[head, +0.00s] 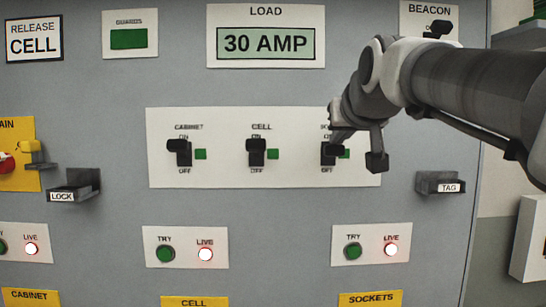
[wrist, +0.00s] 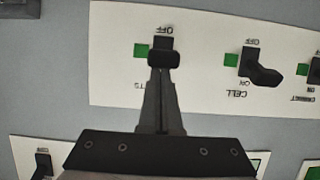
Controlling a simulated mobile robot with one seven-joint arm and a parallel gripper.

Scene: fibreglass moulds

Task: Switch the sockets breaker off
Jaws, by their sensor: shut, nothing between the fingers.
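The white breaker panel (head: 215,177) carries three black levers with green squares beside them. The sockets breaker lever (head: 328,155) is the rightmost in the head view, its upper part and label partly hidden by my gripper (head: 338,137). In the wrist view, which is upside down, the sockets lever (wrist: 163,59) sits right at the tips of my shut, empty gripper (wrist: 160,72). The tips overlap its ON side; whether they touch it I cannot tell. The cell lever (head: 256,150) and cabinet lever (head: 179,150) point up to ON.
The sockets live lamp (head: 391,249) is lit, beside its green try button (head: 353,250). A tag holder (head: 440,183) juts out at the right and a lock holder (head: 75,186) at the left. The load display (head: 265,44) reads 30 AMP.

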